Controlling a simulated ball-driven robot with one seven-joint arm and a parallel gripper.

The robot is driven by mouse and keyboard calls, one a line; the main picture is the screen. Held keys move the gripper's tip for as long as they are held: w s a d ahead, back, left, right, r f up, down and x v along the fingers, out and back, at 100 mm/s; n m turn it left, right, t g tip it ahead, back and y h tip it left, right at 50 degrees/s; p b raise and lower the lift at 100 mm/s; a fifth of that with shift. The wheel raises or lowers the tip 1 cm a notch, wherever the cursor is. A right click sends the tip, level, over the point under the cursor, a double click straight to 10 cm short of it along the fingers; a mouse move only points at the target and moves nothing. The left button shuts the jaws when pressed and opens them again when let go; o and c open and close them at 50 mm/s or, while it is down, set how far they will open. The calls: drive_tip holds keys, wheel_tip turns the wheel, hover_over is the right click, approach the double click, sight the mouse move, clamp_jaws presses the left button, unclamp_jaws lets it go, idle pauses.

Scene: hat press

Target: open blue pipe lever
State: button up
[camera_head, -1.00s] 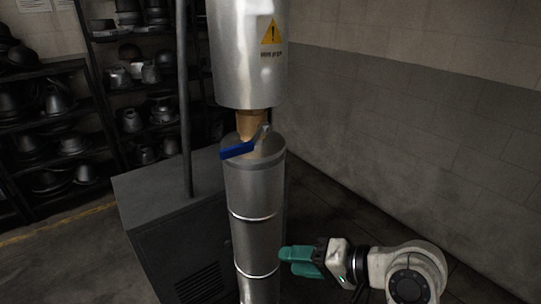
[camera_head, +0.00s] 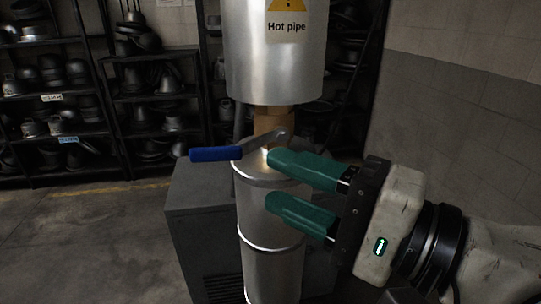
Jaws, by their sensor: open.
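The blue pipe lever (camera_head: 216,154) sticks out to the left from a brass valve (camera_head: 270,124) between two silver pipe sections. Its metal arm runs from the blue grip to a pivot on the valve's right side. My gripper (camera_head: 270,177) comes in from the right with its two green fingers spread apart and empty. The upper finger's tip is just below the lever's pivot in the picture, in front of the lower pipe's top. The lower finger is in front of the lower pipe's side. I cannot tell whether a finger touches the pipe.
The upper silver pipe (camera_head: 275,60) carries a "Hot pipe" warning label. The lower pipe (camera_head: 270,235) stands in front of a dark grey cabinet (camera_head: 195,225). Shelves of metal hat forms (camera_head: 80,80) line the back. The floor at left is clear.

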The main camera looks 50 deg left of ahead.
sight(221, 156)
drive_tip(key=p+x, duration=0.1)
drive_tip(key=x, duration=0.9)
drive_tip(key=shift+a+r, duration=0.1)
drive_tip(key=shift+a, duration=0.2)
clamp_jaws()
